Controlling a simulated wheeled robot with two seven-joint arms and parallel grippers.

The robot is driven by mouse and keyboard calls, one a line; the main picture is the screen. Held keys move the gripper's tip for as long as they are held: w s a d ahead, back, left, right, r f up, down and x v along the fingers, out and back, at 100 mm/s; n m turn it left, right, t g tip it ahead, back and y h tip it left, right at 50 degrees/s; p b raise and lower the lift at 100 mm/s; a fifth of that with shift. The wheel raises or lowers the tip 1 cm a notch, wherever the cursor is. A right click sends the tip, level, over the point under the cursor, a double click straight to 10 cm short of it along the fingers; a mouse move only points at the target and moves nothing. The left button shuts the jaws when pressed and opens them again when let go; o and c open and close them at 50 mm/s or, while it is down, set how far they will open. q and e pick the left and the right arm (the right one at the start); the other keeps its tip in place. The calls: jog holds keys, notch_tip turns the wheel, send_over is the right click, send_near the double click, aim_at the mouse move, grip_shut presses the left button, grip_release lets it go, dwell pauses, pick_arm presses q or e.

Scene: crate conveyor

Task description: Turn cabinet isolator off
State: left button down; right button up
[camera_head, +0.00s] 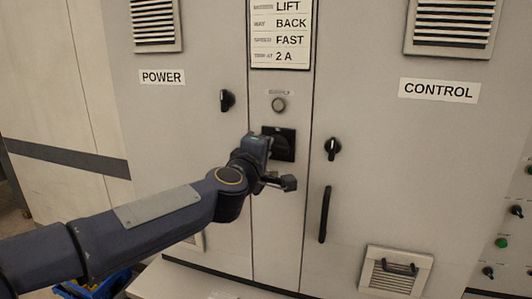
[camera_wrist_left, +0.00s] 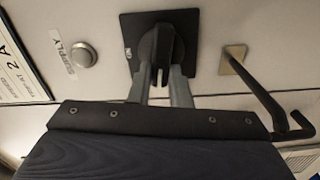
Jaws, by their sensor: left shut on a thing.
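The cabinet isolator is a black square plate (camera_head: 285,145) with a black rotary handle, on the narrow middle panel below a small round lamp. In the left wrist view the plate (camera_wrist_left: 188,27) fills the top middle and its handle (camera_wrist_left: 162,45) stands out toward the camera, running roughly up and down in that picture. My left gripper (camera_wrist_left: 160,88) has one finger on each side of the handle's near end and is shut on it. In the head view my gripper (camera_head: 268,150) hides the handle and part of the plate. My right gripper is not in view.
A black door handle (camera_head: 325,214) is on the CONTROL door. A SUPPLY lamp (camera_wrist_left: 83,55) is beside the plate in the wrist view. A blue crate (camera_head: 95,286) lies at lower left.

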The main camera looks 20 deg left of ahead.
pick_arm(q)
jog(key=shift+f+n, duration=0.2)
jog(key=shift+n, duration=0.6)
jog(key=c, duration=1.3)
grip_release()
jog(key=shift+c, duration=0.2)
jog(key=s, duration=0.8)
jog(key=shift+a, duration=0.15)
